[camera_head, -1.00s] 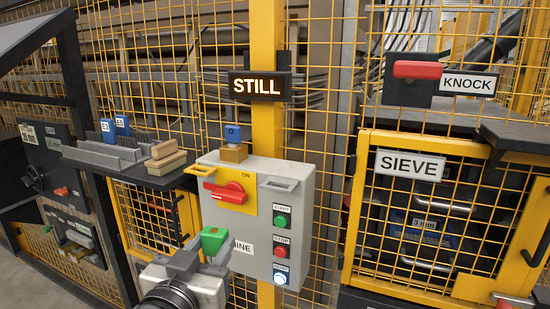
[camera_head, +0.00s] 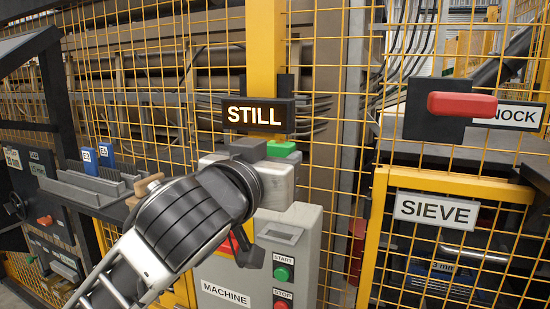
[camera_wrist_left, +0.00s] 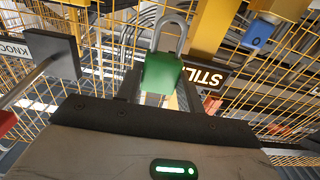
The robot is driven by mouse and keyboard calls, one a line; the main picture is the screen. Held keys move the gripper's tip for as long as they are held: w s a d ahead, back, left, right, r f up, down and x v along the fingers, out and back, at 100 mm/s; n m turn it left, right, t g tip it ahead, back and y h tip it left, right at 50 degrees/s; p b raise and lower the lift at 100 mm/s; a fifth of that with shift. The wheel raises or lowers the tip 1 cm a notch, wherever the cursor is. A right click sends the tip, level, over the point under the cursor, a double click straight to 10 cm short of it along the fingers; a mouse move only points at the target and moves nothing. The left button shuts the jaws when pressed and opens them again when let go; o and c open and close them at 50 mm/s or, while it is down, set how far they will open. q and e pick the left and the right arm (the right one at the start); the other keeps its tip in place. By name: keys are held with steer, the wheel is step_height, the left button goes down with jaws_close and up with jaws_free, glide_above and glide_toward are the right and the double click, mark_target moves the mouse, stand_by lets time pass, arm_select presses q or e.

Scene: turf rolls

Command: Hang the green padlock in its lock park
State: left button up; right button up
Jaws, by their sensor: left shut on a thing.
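The green padlock (camera_head: 283,149) is held in my left gripper (camera_head: 265,152), above the top of the grey machine control box (camera_head: 300,219). In the left wrist view the green padlock (camera_wrist_left: 162,73) sits between the fingers, with its silver shackle standing free and closed-looking. My left gripper is shut on its body. In the head view the shackle is hidden. A grey bracket (camera_head: 281,233) is on the upper front of the box, below the gripper. I cannot tell which fitting is the lock park. My right gripper is not in view.
A STILL sign (camera_head: 258,115) on the yellow post stands close behind the gripper. A blue padlock (camera_wrist_left: 257,35) shows in the left wrist view. A red-handled KNOCK unit (camera_head: 462,104) and the SIEVE door (camera_head: 436,209) are at right. A rack with blue tags (camera_head: 105,155) is at left.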

arm_select(q)
step_height(320, 180, down, 6)
steer(key=b, duration=0.4)
steer(key=shift+r, duration=0.1)
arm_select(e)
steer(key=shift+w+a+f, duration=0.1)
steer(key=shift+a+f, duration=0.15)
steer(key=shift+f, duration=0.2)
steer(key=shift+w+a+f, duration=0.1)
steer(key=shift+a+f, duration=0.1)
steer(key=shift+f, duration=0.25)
arm_select(q)
steer(key=shift+p, duration=0.55)
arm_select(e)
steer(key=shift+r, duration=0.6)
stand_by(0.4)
